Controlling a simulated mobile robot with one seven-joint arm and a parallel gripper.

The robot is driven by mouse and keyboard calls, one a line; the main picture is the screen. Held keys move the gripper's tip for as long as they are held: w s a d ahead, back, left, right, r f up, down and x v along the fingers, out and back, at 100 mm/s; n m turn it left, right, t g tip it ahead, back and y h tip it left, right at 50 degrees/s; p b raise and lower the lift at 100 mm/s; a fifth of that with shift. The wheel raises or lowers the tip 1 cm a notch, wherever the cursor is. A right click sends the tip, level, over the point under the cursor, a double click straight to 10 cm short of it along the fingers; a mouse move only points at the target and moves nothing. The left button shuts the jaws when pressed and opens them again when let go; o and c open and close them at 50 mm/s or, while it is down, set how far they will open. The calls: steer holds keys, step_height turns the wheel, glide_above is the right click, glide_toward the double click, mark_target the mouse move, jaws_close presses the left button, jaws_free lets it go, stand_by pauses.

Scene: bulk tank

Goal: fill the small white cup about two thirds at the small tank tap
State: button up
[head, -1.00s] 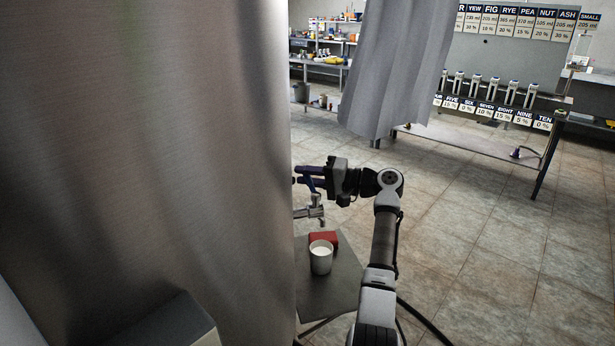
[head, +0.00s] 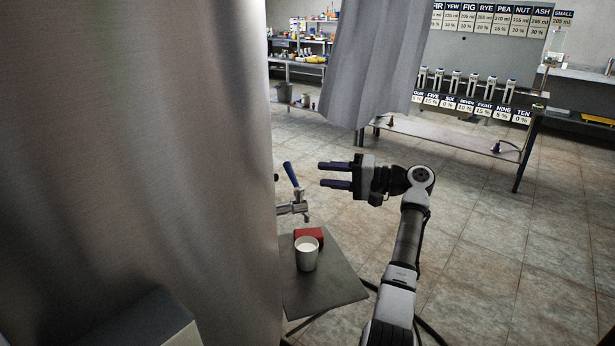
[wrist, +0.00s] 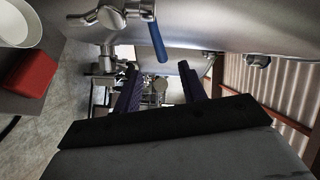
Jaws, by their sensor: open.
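The small white cup (head: 307,258) stands upright on a small dark stand below the tank tap (head: 293,208). White liquid shows inside it; its exact level is hard to read. No stream shows between spout and cup. The tap's blue handle (head: 291,174) points up, leaning slightly left. My gripper (head: 322,175) is open and empty, right of the handle and apart from it. In the wrist view the cup (wrist: 22,22) is cut off at the upper left, and the blue handle (wrist: 155,30) shows beyond the fingers (wrist: 158,80).
A red block (head: 309,235) sits on the stand (head: 335,277) right behind the cup. The large steel tank (head: 140,150) fills the left side. A grey curtain (head: 370,70) hangs behind, with a bench of taps and percentage signs at the back right. Floor to the right is clear.

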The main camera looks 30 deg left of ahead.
steer(key=shift+v, duration=1.6)
